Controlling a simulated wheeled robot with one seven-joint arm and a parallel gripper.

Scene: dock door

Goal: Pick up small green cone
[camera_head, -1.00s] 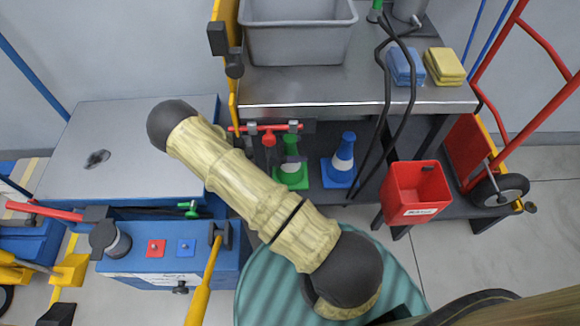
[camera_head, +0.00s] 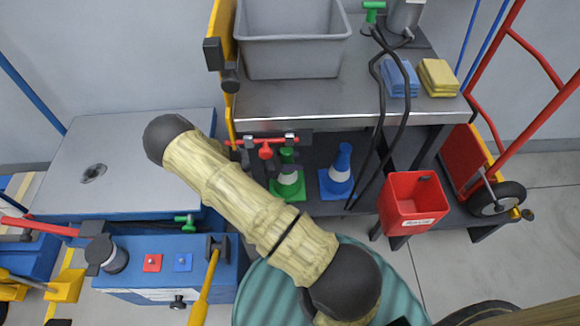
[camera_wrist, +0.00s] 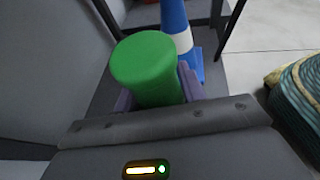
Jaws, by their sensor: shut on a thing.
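The small green cone (camera_head: 288,178) with a white band and square green base shows on the lower shelf under the metal table in the head view. In the wrist view its rounded green top (camera_wrist: 145,62) fills the space between the fingers. My gripper (camera_wrist: 157,92) is shut on this green top, with a purplish finger on each side. The cone's lower part is hidden in the wrist view. In the head view I cannot make out my fingers, and I cannot tell whether the base touches the shelf.
A blue cone (camera_head: 338,174) with a white band stands just right of the green cone, and also shows close by in the wrist view (camera_wrist: 178,32). A red bin (camera_head: 414,202) hangs farther right. Black hoses (camera_head: 402,125) droop over the table's edge (camera_head: 330,118).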

